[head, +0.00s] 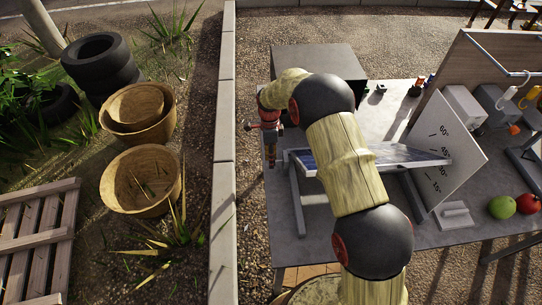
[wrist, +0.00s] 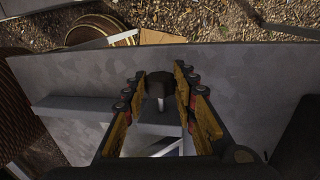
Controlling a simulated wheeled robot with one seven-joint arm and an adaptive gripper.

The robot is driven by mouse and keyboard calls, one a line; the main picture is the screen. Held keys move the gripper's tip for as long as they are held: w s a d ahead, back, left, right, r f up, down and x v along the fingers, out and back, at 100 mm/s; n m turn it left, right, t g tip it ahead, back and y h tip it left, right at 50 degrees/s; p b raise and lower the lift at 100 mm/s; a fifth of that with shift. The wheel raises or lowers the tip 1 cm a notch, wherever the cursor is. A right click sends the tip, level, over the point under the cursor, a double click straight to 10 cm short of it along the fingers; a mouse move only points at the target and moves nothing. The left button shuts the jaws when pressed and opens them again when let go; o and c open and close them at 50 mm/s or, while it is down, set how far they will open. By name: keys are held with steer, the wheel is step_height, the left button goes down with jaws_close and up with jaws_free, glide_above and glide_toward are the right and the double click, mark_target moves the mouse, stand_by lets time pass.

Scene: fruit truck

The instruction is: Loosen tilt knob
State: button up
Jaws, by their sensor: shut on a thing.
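The tilt knob (wrist: 159,84) is a dark round knob on a pale shaft, between my fingertips in the wrist view. My gripper (wrist: 160,80) is shut on it, with one yellow-and-black finger on each side. In the head view my gripper (head: 270,160) hangs at the left end of the tilted solar panel (head: 405,154), and the knob cannot be made out there. The panel rests on a grey metal stand (head: 297,200), and my arm hides its middle. A white angle board (head: 442,155) marked with degrees stands at the panel's right end.
The grey table (head: 285,240) carries the stand. A dark box (head: 335,60) is behind my arm. A green fruit (head: 502,207), a red fruit (head: 527,203) and a white block (head: 455,216) lie at the right. Baskets (head: 140,180) and tires (head: 100,62) are on the ground left of the kerb.

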stand_by(0.4)
steer(key=o, duration=1)
steer(key=shift+o, duration=0.8)
step_height(320, 180, up, 12)
steer(key=w, duration=0.2)
steer(key=shift+w+f, duration=0.15)
steer(key=shift+w, duration=0.1)
